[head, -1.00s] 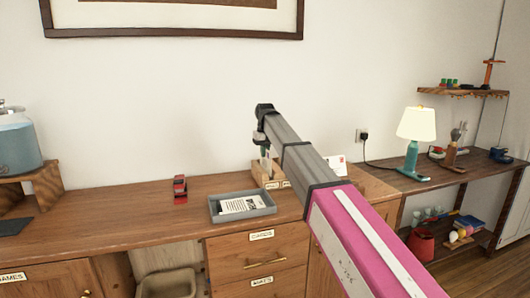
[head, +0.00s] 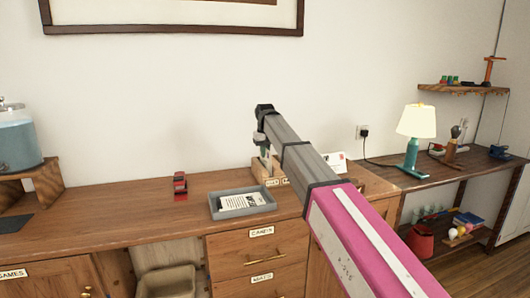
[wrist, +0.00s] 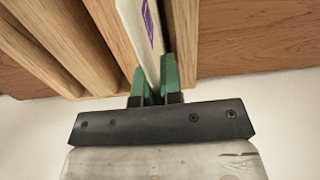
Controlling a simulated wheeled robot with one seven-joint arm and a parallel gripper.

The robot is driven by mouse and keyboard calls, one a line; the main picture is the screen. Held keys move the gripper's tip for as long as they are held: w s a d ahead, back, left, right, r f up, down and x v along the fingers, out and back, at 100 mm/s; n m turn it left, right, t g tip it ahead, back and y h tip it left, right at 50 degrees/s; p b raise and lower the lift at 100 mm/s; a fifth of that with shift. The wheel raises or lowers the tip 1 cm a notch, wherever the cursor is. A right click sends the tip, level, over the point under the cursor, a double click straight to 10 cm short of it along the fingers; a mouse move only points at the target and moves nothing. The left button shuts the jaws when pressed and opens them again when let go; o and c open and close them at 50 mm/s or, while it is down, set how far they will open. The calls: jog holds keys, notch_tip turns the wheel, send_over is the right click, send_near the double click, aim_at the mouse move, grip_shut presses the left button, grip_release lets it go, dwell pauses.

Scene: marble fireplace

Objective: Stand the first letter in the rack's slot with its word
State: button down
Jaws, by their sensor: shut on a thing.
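My gripper (wrist: 157,85) is shut on a white letter (wrist: 139,35) with a purple mark, its green fingers on either side of the letter's edge. In the wrist view the letter lies between pale wooden slats of the rack (wrist: 105,30); I cannot tell how deep it sits in the slot. In the head view my gripper (head: 264,148) is over the wooden rack (head: 258,172), which stands on the cabinet top against the wall. Small labels show on the rack's front, too small to read. My arm hides the rack's right part.
A grey tray (head: 228,214) with printed white papers (head: 240,202) lies in front of the rack. A red object (head: 180,185) stands to its left. A white card (head: 340,162) with a red mark shows behind my arm. A lamp (head: 415,125) stands on the right shelf.

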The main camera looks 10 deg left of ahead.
jog(key=shift+f, duration=1.05)
jog(key=c, duration=1.2)
grip_release()
jog(key=shift+r, duration=0.15)
jog(key=shift+r, duration=4.4)
